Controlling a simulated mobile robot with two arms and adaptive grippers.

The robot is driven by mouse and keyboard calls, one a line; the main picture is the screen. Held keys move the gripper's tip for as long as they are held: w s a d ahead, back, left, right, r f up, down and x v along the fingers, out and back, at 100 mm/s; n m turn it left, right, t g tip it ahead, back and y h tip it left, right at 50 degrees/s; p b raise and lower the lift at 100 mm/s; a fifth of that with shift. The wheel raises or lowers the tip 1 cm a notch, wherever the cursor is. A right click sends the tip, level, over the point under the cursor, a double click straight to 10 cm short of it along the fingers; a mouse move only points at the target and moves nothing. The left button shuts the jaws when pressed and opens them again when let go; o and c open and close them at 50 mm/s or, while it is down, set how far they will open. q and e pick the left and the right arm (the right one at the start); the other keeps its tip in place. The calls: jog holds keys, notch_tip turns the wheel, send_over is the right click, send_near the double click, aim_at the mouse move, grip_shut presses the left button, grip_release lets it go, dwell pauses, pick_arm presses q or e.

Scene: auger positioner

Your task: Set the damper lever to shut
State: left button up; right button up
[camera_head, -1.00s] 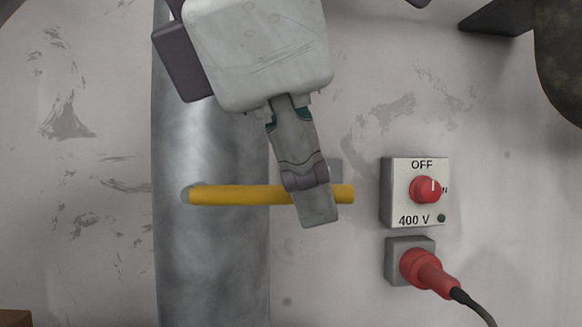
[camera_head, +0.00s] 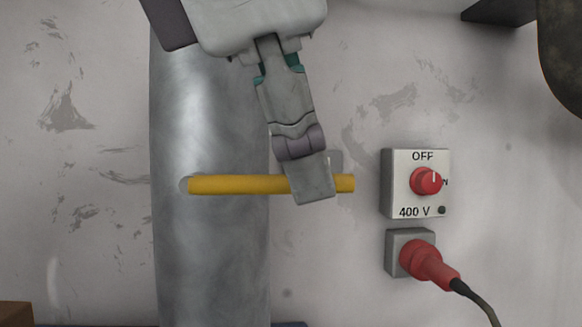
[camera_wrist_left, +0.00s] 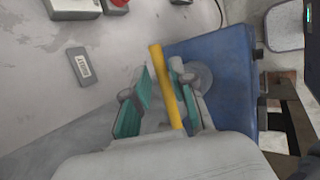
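The damper lever (camera_head: 235,184) is a yellow bar lying level across the grey metal pipe (camera_head: 210,270) in the head view, its right end reaching past the pipe. My left gripper (camera_head: 313,184) comes down from above over the lever's right part; its near finger hides a piece of the bar. In the left wrist view, the lever (camera_wrist_left: 160,65) runs between the two teal-padded fingers of my left gripper (camera_wrist_left: 164,78). A gap shows on the lever's left; the right finger is close, and contact cannot be told. My right gripper is out of view.
Right of the lever are a 400 V switch box (camera_head: 397,210) with a red knob and a red plug (camera_head: 420,258) with a cable. A small lettered plate (camera_wrist_left: 83,66) is on the wall in the wrist view. Blue equipment (camera_wrist_left: 225,60) stands beyond the gripper.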

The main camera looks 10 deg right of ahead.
pick_arm(q)
jog(key=v, duration=1)
jog(key=shift+s, duration=0.1)
